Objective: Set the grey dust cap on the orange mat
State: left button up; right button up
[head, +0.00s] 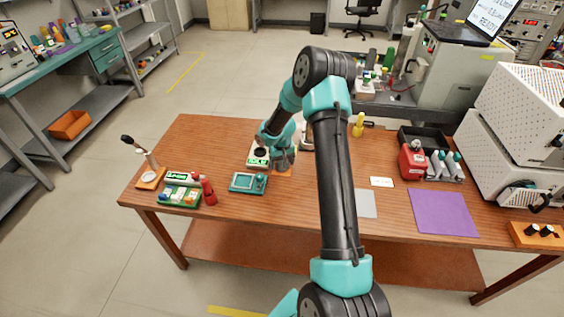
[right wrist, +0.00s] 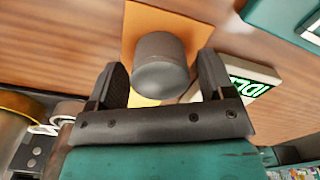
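The grey dust cap (right wrist: 162,66) is a short dark grey cylinder, seen in the right wrist view between the two fingers of my right gripper (right wrist: 163,72). A gap shows on each side of the cap, so the gripper is open around it. The orange mat (right wrist: 143,18) lies behind and under the cap; I cannot tell for certain whether the cap's hidden base touches it. In the head view my right gripper (head: 284,162) is low over the orange mat (head: 284,173), covering most of it. The left gripper is not in view.
A scale with a green display (head: 257,155) stands close beside the right gripper. A teal device (head: 248,182) is just in front-left. A red bottle (head: 208,192) and green tray (head: 178,195) stand further left. A purple mat (head: 443,213) lies at the right.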

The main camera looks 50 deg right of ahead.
jog(key=shift+o, duration=1.2)
notch_tip(320, 180, up, 12)
jog(key=shift+r, duration=0.15)
